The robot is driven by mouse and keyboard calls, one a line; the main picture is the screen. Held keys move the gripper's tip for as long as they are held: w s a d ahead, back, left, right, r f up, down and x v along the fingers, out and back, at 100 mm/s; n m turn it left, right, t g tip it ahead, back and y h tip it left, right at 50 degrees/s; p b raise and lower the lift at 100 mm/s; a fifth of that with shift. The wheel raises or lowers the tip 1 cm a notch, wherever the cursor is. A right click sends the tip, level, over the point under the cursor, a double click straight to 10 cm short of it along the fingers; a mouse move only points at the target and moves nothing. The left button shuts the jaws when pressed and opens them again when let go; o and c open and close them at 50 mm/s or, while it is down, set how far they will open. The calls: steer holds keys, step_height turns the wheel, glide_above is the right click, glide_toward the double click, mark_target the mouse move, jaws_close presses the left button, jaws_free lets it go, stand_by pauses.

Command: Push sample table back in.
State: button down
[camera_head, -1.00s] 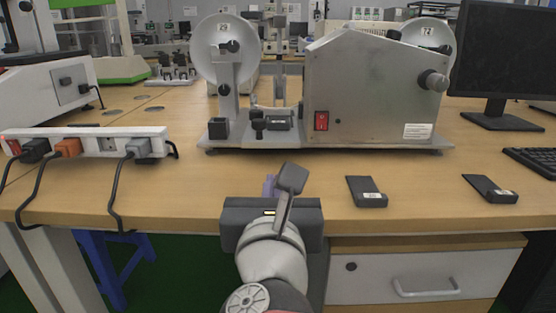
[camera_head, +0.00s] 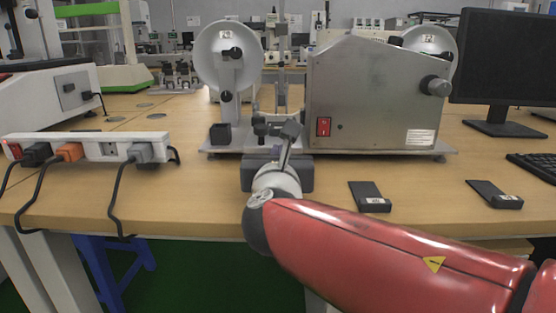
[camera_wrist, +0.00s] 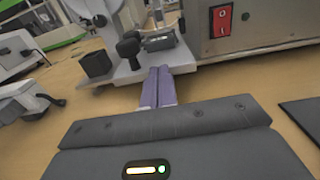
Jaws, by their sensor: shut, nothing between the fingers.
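The grey metal tester (camera_head: 372,95) stands on the wooden desk, with a red power switch and white reels. What looks like its sample table is a small dark block (camera_wrist: 161,40) with black knobs beside it, low at the tester's front; its exact outline is hard to tell. My gripper (camera_wrist: 159,70) is shut and empty, its two purple fingers side by side. Their tips point at the front of this block, close to it; I cannot tell whether they touch. In the head view my gripper (camera_head: 276,150) and wrist partly hide the block.
A white power strip (camera_head: 85,148) with cables lies to the left. Two small black devices (camera_head: 370,196) (camera_head: 494,194) lie on the front right of the desk (camera_head: 200,200). A monitor (camera_head: 510,60) and keyboard (camera_head: 535,163) stand at the right. A black cup (camera_wrist: 96,63) sits left of the block.

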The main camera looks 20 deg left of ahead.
steer(key=b+x, duration=0.1)
steer(key=x, duration=1)
steer(key=shift+w, duration=0.2)
steer(key=shift+r, duration=0.25)
steer(key=shift+d, duration=0.1)
